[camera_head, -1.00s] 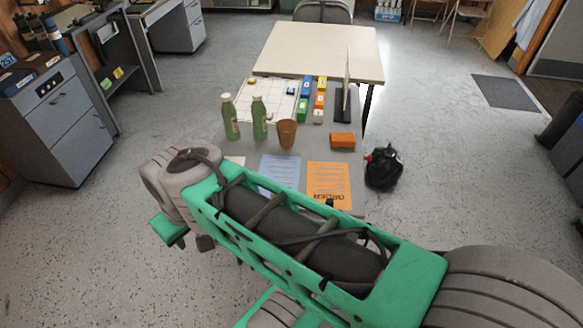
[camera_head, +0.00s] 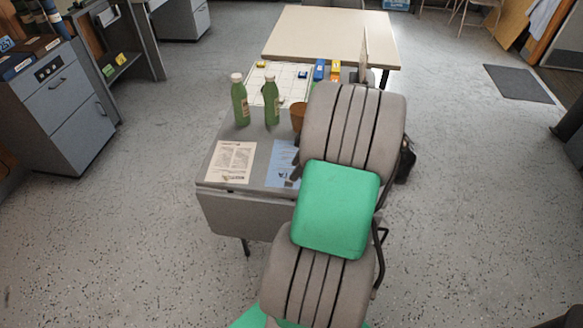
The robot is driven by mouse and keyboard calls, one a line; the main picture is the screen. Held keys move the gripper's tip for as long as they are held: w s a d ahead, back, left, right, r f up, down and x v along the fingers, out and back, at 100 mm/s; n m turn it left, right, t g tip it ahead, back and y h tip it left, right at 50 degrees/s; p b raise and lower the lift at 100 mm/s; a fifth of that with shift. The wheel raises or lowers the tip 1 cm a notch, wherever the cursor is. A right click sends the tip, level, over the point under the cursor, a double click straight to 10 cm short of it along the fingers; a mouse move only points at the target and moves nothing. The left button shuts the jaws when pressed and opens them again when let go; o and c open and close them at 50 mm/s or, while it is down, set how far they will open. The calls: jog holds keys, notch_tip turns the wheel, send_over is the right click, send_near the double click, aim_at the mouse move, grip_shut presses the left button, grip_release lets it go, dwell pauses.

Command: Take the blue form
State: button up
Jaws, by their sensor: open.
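The blue form (camera_head: 282,161) is a printed light-blue sheet lying flat on the grey table near its front edge. Its right part is hidden behind my arm. My gripper (camera_head: 296,170) is almost wholly hidden by my arm; only a dark part shows at the arm's left edge, over or beside the blue form. I cannot tell whether it touches the sheet. No sheet is seen lifted.
A whitish form (camera_head: 231,162) lies left of the blue one. Two green bottles (camera_head: 240,103) and a brown cup (camera_head: 298,116) stand behind the forms. A white grid sheet (camera_head: 266,88) and small coloured blocks (camera_head: 319,70) lie farther back. A cream table (camera_head: 330,35) stands beyond.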

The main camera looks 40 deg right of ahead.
jog(key=x, duration=0.5)
jog(key=shift+w+d+f, duration=0.1)
jog(key=shift+f, duration=0.25)
grip_shut()
